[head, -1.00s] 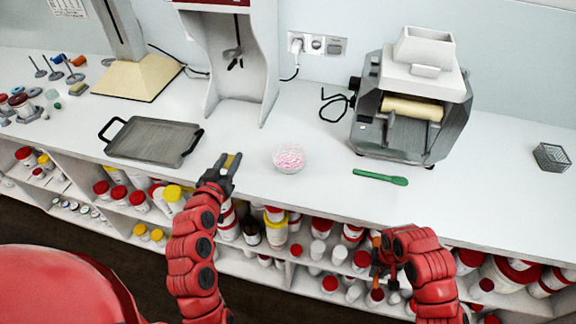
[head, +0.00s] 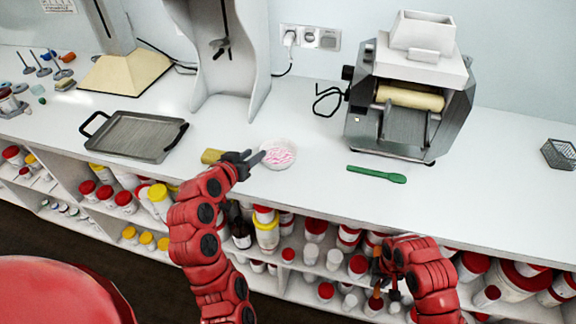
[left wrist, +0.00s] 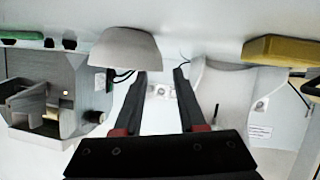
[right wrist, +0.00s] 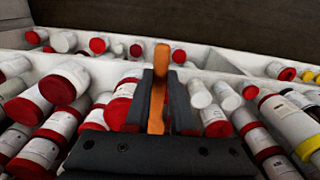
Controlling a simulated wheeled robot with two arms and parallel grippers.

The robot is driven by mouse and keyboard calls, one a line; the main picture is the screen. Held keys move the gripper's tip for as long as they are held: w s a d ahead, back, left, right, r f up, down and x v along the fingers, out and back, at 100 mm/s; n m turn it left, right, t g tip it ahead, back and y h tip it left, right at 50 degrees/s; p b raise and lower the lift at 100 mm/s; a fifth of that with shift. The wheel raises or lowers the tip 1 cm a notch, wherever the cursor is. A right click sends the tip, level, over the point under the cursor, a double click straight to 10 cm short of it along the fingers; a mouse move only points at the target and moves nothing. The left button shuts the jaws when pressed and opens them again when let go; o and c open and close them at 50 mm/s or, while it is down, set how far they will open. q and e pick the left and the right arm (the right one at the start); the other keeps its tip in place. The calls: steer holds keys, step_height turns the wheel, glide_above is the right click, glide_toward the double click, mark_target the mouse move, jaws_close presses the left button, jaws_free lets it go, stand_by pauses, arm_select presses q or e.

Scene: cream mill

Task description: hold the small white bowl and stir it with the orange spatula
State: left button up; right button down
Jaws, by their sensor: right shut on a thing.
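The small white bowl (head: 278,155) with pink and white contents stands upright on the counter, and it shows upside down in the left wrist view (left wrist: 125,48). My left gripper (head: 254,160) is open and empty right beside the bowl's left side. In the left wrist view its fingertips (left wrist: 160,72) are spread, one close to the bowl's rim; whether they touch I cannot tell. My right gripper (head: 377,275) is low in front of the counter, by the shelves. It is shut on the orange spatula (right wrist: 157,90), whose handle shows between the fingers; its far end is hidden.
A yellow block (head: 211,156) lies just left of my left gripper. A green spatula (head: 377,174) lies right of the bowl, before the roller machine (head: 408,95). A grey tray (head: 135,137) is at left. Shelves of jars (head: 265,232) lie below the counter edge.

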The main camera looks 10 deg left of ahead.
mark_target(279, 157)
arm_select(q)
steer(key=x, duration=0.3)
steer(key=shift+w+r+p, duration=0.1)
steer(key=shift+r+p, duration=0.2)
steer(key=shift+p, duration=0.05)
arm_select(e)
steer(key=shift+s+r, duration=0.1)
steer(key=shift+r, duration=0.65)
arm_select(q)
steer(key=shift+w+d+f, duration=0.1)
steer(key=shift+w+f, duration=0.25)
steer(key=shift+w, duration=0.1)
jaws_close()
steer(key=shift+s, duration=0.1)
